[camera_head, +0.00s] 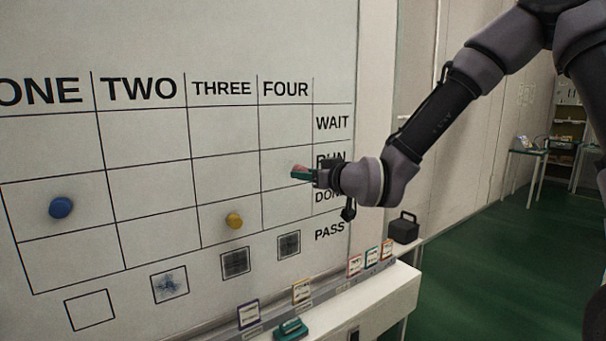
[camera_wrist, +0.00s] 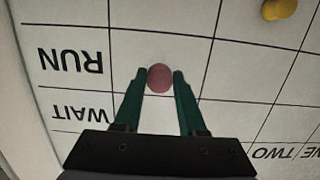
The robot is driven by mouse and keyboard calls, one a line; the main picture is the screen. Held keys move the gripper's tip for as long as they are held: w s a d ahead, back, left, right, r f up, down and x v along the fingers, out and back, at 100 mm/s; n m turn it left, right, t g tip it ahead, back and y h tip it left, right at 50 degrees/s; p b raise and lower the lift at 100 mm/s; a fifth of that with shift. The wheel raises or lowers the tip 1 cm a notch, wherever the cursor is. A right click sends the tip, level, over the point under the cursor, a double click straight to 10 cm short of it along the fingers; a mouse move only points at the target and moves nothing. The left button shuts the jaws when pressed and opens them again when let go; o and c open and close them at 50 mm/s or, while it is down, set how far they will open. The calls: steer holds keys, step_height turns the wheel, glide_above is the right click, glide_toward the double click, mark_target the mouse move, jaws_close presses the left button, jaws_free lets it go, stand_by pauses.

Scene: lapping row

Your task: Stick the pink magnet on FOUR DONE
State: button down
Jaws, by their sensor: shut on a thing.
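The pink magnet (camera_head: 299,168) is a small round knob between the teal fingertips of my gripper (camera_head: 302,173), which is shut on it. In the wrist view the pink magnet (camera_wrist: 160,77) shows between the fingers of my gripper (camera_wrist: 161,78), with the board behind it. It appears over the FOUR column, by the RUN row in the wrist view; whether it touches the board I cannot tell. The whiteboard grid (camera_head: 145,130) has columns ONE to FOUR and row labels WAIT, RUN, DONE, PASS. My gripper partly covers RUN and DONE in the head view.
A blue magnet (camera_head: 61,207) sits in column ONE and a yellow magnet (camera_head: 234,220) in column THREE. Green floor is clear at right.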

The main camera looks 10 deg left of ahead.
steer(key=shift+f+v, duration=0.2)
steer(key=shift+v, duration=0.95)
steer(key=shift+f+v, duration=0.15)
steer(key=shift+v, duration=1)
steer(key=shift+f, duration=0.1)
steer(key=n+t, duration=0.1)
steer(key=n, duration=0.4)
glide_toward(289, 207)
steer(key=shift+x, duration=3.05)
steer(key=shift+c, duration=2)
jaws_free()
